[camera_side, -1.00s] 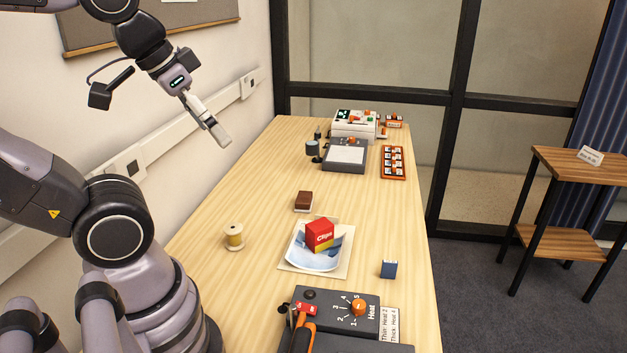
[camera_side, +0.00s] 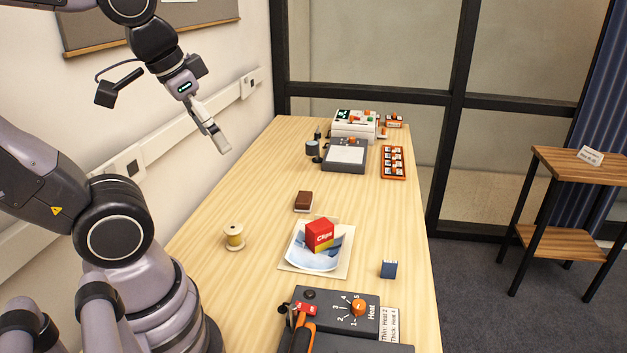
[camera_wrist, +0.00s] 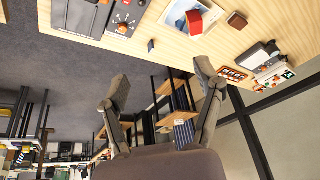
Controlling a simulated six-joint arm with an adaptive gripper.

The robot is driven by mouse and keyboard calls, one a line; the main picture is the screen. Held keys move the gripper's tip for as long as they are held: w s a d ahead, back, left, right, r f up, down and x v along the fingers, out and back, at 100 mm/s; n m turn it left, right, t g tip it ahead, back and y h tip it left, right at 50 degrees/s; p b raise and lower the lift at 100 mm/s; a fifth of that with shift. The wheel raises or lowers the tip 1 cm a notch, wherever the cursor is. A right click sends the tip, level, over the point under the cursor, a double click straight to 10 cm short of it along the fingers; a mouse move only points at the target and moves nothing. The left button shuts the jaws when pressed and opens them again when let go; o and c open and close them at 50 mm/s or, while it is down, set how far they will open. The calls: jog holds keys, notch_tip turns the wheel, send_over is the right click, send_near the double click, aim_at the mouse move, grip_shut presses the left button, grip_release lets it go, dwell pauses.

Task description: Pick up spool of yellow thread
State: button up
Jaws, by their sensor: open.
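The spool of yellow thread (camera_side: 234,237) stands upright on the wooden table, near its left edge and close to my arm's base. My gripper (camera_side: 220,146) is in the air above the table's left side, well beyond and higher than the spool. In the wrist view my gripper (camera_wrist: 160,88) shows two fingers spread apart with nothing between them. The spool does not show in the wrist view.
A red Clips box (camera_side: 319,235) sits on a picture sheet (camera_side: 300,262) right of the spool. A brown block (camera_side: 303,201), a blue block (camera_side: 388,269) and a heat control unit (camera_side: 337,303) stand nearby. Grey and white devices (camera_side: 345,156) are at the far end.

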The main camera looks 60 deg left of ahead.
jog(key=a+f+m+g+y, duration=0.2)
jog(key=a+f+g+y, duration=0.4)
jog(key=a+f+g, duration=0.3)
jog(key=m+t+y, duration=0.8)
jog(key=m+y, duration=0.3)
jog(key=m, duration=0.8)
send_over(235, 237)
jog(key=v, duration=0.6)
notch_tip(235, 237, down, 21)
notch_tip(235, 237, down, 9)
jog(key=shift+a+r, duration=0.2)
jog(key=shift+r, duration=0.05)
jog(key=shift+a+r, duration=0.15)
jog(key=shift+a, duration=0.35)
jog(key=shift+x, duration=3.2)
jog(key=shift+w+r, duration=0.1)
jog(key=shift+w, duration=0.05)
